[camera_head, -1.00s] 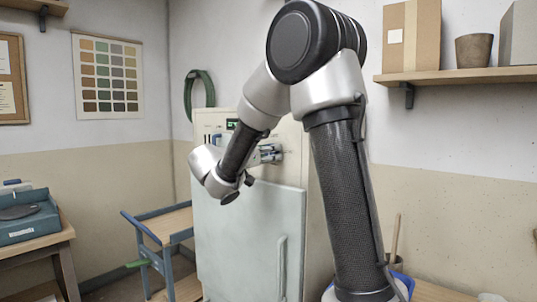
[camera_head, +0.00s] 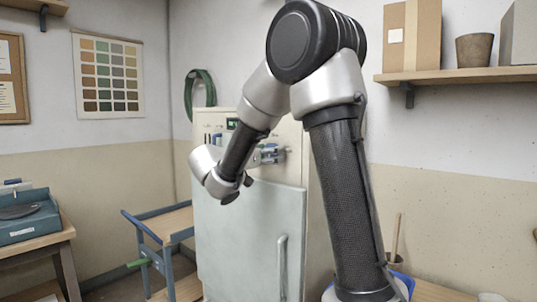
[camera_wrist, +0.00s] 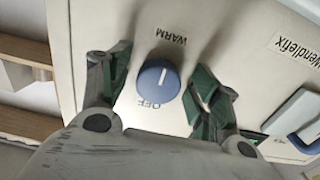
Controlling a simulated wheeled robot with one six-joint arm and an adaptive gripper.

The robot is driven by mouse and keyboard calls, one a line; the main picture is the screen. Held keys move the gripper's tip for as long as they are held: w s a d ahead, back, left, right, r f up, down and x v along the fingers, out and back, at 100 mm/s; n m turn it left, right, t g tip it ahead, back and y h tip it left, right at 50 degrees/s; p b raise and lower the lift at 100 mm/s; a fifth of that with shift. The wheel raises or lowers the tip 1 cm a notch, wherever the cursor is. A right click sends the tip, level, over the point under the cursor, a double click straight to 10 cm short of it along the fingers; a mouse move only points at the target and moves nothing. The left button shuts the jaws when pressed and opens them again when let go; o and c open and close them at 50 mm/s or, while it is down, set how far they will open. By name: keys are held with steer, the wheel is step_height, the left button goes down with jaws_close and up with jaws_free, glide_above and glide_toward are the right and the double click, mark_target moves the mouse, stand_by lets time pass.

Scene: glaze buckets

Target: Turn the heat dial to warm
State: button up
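The heat dial (camera_wrist: 158,82) is a round blue-grey knob on a pale panel in the wrist view. Its white mark points up toward the printed word WARM (camera_wrist: 171,36); the word OFF (camera_wrist: 150,104) is on the other side, just below the knob. My gripper (camera_wrist: 160,83) is open, with one green-padded finger on each side of the dial and a visible gap on both sides. In the head view my gripper (camera_head: 272,154) is at the upper front of the pale cabinet (camera_head: 250,240); I cannot make out the dial there.
A blue switch or handle (camera_wrist: 306,135) and a "Wendlefix" label (camera_wrist: 296,47) are on the panel to the right. A blue cart (camera_head: 160,235) stands left of the cabinet, and a wall shelf (camera_head: 460,76) holds boxes and a pot at right.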

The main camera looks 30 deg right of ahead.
steer(key=v, duration=1.2)
steer(key=shift+r, duration=0.1)
